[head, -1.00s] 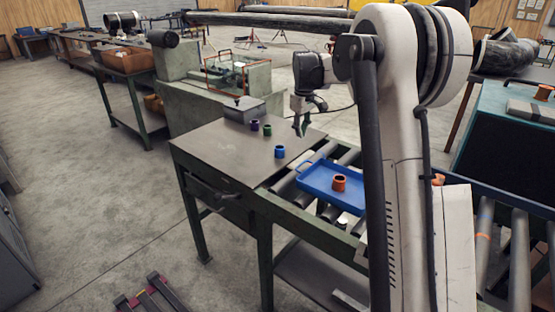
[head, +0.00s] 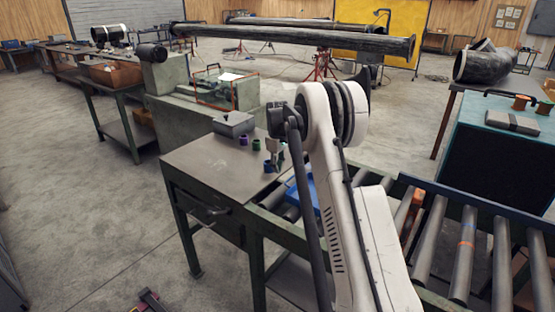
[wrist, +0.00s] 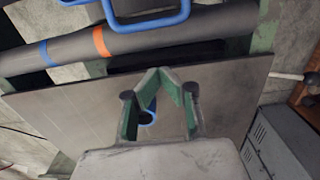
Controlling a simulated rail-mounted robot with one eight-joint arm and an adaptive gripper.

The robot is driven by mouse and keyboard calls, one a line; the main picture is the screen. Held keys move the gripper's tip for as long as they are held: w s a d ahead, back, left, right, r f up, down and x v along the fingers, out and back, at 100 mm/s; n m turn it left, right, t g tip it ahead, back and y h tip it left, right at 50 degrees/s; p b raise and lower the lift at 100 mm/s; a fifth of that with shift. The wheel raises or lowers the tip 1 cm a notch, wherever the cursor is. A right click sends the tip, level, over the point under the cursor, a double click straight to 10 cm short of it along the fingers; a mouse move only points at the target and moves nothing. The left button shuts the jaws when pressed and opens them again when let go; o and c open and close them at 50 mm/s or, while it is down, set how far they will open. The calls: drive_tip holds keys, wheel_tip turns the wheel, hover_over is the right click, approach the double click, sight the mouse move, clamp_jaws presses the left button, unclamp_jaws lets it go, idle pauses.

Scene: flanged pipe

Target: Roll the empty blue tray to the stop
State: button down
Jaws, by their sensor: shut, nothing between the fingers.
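The blue tray (head: 314,192) lies on the roller conveyor, mostly hidden behind my arm in the head view. In the wrist view, a blue loop-shaped part of it (wrist: 150,22) shows at the top edge. The tray's inside is hidden now. My gripper (head: 281,160) is over the bench top near the conveyor end. In the wrist view its green fingers (wrist: 160,74) meet at the tips, shut and empty. A blue ring (wrist: 148,114) shows through the gap behind the fingertips; it stands on the bench in the head view. I cannot tell which part is the stop.
A purple ring (head: 243,140), a green ring (head: 256,145) and a grey box (head: 233,124) stand on the grey bench top (head: 205,165). Bare rollers (head: 465,250) run to the right of my arm. In the wrist view, one roller has an orange band (wrist: 100,42) and a blue band.

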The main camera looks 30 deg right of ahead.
drive_tip(key=s+f, duration=0.1)
drive_tip(key=s+d+f, duration=0.1)
drive_tip(key=shift+s+f+p, duration=0.2)
drive_tip(key=shift+f+p, duration=0.2)
drive_tip(key=shift+s+d+f, duration=0.1)
drive_tip(key=shift+s+d, duration=0.2)
drive_tip(key=shift+s, duration=0.3)
